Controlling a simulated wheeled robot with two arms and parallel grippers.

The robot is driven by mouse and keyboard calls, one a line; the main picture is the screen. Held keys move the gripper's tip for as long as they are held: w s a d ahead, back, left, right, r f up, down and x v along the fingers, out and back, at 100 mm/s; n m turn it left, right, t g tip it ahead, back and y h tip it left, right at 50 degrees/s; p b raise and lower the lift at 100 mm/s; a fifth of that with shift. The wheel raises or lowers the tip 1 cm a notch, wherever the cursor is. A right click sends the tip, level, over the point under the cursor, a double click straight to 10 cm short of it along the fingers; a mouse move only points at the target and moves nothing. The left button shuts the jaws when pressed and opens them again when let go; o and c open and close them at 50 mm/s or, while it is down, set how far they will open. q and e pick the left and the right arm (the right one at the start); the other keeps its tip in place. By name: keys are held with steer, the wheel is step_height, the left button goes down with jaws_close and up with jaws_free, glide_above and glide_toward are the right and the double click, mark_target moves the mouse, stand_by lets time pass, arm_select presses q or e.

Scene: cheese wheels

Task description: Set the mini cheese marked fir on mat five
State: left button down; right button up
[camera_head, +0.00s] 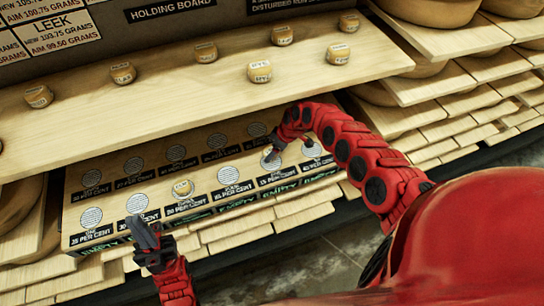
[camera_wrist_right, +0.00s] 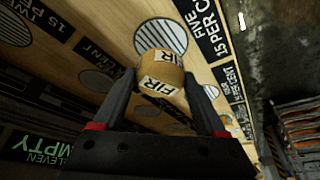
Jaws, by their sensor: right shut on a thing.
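The mini cheese marked fir (camera_wrist_right: 160,76) is between the fingers of my right gripper (camera_wrist_right: 158,88), which is shut on it, in the right wrist view. A round striped mat beside the label reading five, 15 per cent (camera_wrist_right: 162,36) shows just beyond the cheese, which overlaps its near edge; I cannot tell whether they touch. In the head view my right gripper (camera_head: 272,152) is over that mat (camera_head: 270,165), hiding most of it and the cheese. My left gripper (camera_head: 143,232) is at the front left of the mat board and holds nothing visible; its finger gap is unclear.
Another mini cheese (camera_head: 183,188) sits on a front-row mat of the board (camera_head: 150,200). Several mini cheeses, one marked rye (camera_head: 260,71), stand on the shelf (camera_head: 165,105) above. Stepped wooden shelves (camera_head: 440,90) with large wheels are at the right.

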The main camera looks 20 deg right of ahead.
steer(key=shift+w+a+f, duration=0.1)
steer(key=shift+f, duration=0.25)
step_height(320, 180, down, 2)
steer(key=shift+f, duration=0.45)
steer(key=shift+f, duration=0.2)
steer(key=o, duration=1.4)
steer(key=shift+r, duration=0.15)
